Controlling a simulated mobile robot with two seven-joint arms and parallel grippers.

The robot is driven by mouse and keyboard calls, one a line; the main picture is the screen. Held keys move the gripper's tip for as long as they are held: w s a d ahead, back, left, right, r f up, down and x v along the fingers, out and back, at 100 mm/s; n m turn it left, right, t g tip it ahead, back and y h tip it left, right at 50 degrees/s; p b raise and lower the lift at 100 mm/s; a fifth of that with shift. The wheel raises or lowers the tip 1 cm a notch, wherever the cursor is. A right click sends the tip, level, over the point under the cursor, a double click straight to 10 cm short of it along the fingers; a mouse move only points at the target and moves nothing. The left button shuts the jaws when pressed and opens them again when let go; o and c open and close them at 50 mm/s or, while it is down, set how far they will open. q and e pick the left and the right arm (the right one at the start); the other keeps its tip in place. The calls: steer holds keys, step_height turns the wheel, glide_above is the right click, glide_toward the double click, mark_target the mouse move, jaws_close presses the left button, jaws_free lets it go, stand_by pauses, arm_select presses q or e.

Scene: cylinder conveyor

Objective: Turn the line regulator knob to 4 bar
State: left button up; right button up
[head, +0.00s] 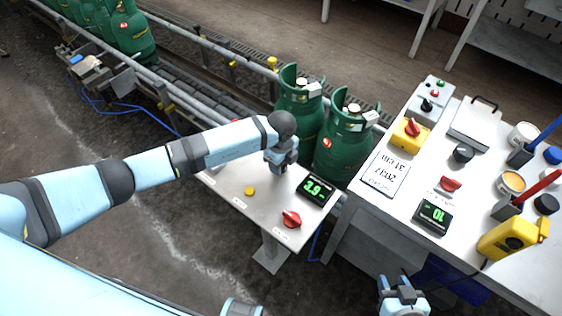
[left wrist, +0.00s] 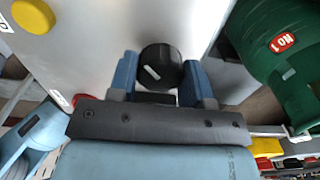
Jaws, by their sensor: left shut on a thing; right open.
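The regulator knob (left wrist: 160,65) is black and round with a white mark, on the pale steel panel in the left wrist view. My left gripper (head: 283,165) points down at the panel (head: 225,187) in the head view and hides the knob there. In the left wrist view its two blue fingers stand on either side of the knob, shut on it. A black display (head: 316,189) with green digits sits beside the gripper; it seems to read 3.9. My right gripper (head: 403,296) is open and empty at the bottom edge, below the right table.
The panel also carries a yellow button (head: 249,190) and a red knob (head: 291,219). Green gas cylinders (head: 345,143) stand on the conveyor just behind it. The right table (head: 400,218) holds a second display (head: 432,216), a clipboard, switches and a yellow device (head: 506,238).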

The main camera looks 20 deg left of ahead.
arm_select(q)
steer(key=shift+r, duration=0.1)
steer(key=o, duration=0.9)
step_height(320, 180, up, 14)
steer(key=shift+f+b, duration=0.15)
steer(key=shift+b, duration=0.2)
